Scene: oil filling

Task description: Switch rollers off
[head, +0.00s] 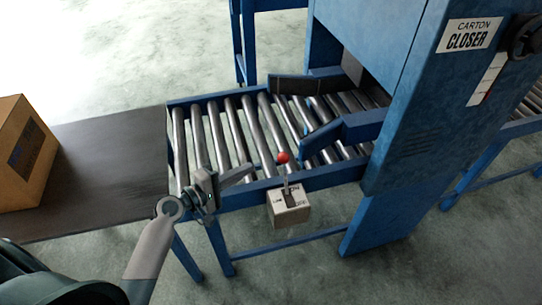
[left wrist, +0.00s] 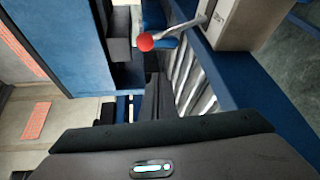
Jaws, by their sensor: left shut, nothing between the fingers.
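The roller switch is a lever with a red ball knob (head: 283,157) on a small light box (head: 290,207), fixed to the near blue rail of the conveyor. The steel rollers (head: 243,132) lie behind it. My left gripper (head: 250,172) is shut and empty, to the left of the lever and apart from it. In the left wrist view the red knob (left wrist: 146,41) and its metal rod show at the top, with the box (left wrist: 238,20) beside them. My right gripper is not in view.
A blue carton closer machine (head: 400,110) stands at the right, with blue guide arms (head: 340,132) over the rollers. A cardboard box (head: 25,150) sits on the dark belt (head: 110,165) at the left. The floor in front of the conveyor is clear.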

